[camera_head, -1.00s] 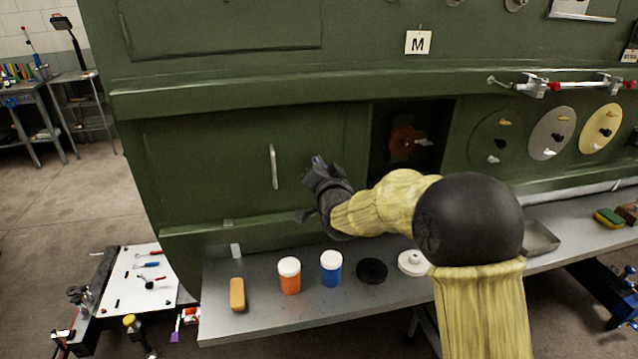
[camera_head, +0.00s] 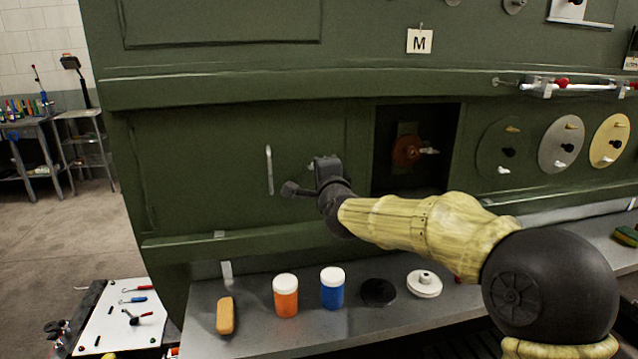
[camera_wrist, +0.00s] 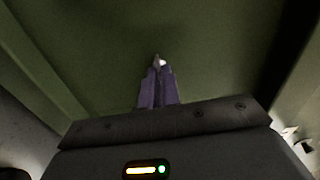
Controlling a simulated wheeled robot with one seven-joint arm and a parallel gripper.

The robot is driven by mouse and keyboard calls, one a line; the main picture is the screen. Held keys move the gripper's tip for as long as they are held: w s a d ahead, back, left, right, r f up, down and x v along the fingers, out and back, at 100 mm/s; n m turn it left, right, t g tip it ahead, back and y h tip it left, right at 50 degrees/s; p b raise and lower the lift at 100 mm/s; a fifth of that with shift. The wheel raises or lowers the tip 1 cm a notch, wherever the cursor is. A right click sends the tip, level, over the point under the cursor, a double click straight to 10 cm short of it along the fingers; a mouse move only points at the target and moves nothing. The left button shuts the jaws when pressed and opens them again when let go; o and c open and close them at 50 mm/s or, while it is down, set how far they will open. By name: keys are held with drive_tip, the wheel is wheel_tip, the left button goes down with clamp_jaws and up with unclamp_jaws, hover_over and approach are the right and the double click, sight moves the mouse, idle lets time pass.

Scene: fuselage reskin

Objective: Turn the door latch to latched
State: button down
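The green door panel (camera_head: 215,180) is flat in the fuselage side, with an upright pale handle (camera_head: 269,169). A small pale piece, apparently the door latch (camera_head: 311,167), shows just left of my gripper (camera_head: 326,163), right of the handle. My gripper is close to the panel and hides most of this piece, so I cannot read its turn. In the wrist view the purple fingers of my gripper (camera_wrist: 159,72) are close together and look shut. A small bright spot, likely the latch (camera_wrist: 163,62), shows at their tips. I cannot tell whether they touch it.
An open dark recess with a red-brown round part (camera_head: 406,150) lies right of the door. A grey shelf (camera_head: 255,328) below holds an orange jar (camera_head: 286,296), a blue jar (camera_head: 332,288), a tan block (camera_head: 225,315) and discs. A green ledge (camera_head: 250,240) runs beneath the door.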

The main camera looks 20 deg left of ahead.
drive_tip(key=shift+r+m+b, duration=0.1)
drive_tip(key=shift+m+b, duration=0.2)
drive_tip(key=shift+m, duration=0.2)
drive_tip(key=c, duration=1.6)
unclamp_jaws()
drive_tip(key=b+v, duration=0.4)
drive_tip(key=v, duration=1.3)
drive_tip(key=shift+s+b, duration=0.2)
drive_tip(key=shift+b, duration=0.2)
